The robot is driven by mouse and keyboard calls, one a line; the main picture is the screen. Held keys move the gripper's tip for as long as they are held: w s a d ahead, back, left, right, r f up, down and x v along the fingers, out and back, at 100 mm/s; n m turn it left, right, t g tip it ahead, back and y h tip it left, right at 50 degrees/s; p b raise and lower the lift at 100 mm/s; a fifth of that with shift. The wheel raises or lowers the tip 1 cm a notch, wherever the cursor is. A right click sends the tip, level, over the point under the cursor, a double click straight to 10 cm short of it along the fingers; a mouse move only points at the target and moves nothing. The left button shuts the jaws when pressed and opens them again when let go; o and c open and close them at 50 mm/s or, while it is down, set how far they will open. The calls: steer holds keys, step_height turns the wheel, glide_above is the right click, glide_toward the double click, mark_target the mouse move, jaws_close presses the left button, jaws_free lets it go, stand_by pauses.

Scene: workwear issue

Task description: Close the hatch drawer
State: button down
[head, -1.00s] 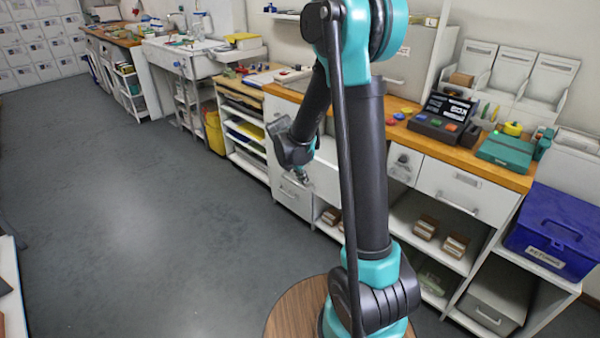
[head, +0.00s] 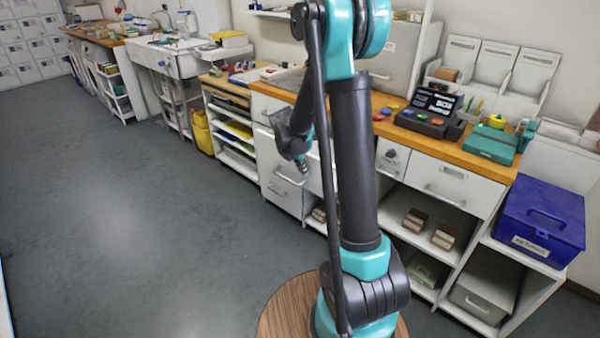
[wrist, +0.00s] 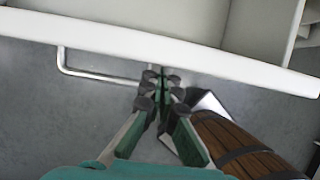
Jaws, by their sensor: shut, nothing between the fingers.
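The hatch drawer shows from above in the wrist view, with its pale front edge (wrist: 200,59) running across the picture and a bar handle (wrist: 85,72) on its front face. It stands pulled out, and the part of its inside in view looks empty. My gripper (wrist: 160,82) is shut and empty, its fingertips at the front side of the drawer, close to the right part of the handle. I cannot tell whether they touch. In the head view my gripper (head: 303,167) is in front of the counter, and my arm hides much of the drawer.
The wooden counter (head: 455,153) holds a dark console (head: 430,120) and a teal case (head: 490,144). Another shut drawer (head: 450,187) is to the right. A blue box (head: 540,222) stands at the far right. The grey floor (head: 130,210) on the left is clear.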

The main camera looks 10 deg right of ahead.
steer(key=w+d, duration=0.5)
steer(key=d, duration=0.3)
steer(key=w+d, duration=0.6)
steer(key=d, duration=0.2)
steer(key=w+d, duration=0.6)
steer(key=d, duration=0.2)
steer(key=shift+w, duration=0.2)
steer(key=shift+w+d+r, duration=0.1)
steer(key=shift+w+d, duration=0.05)
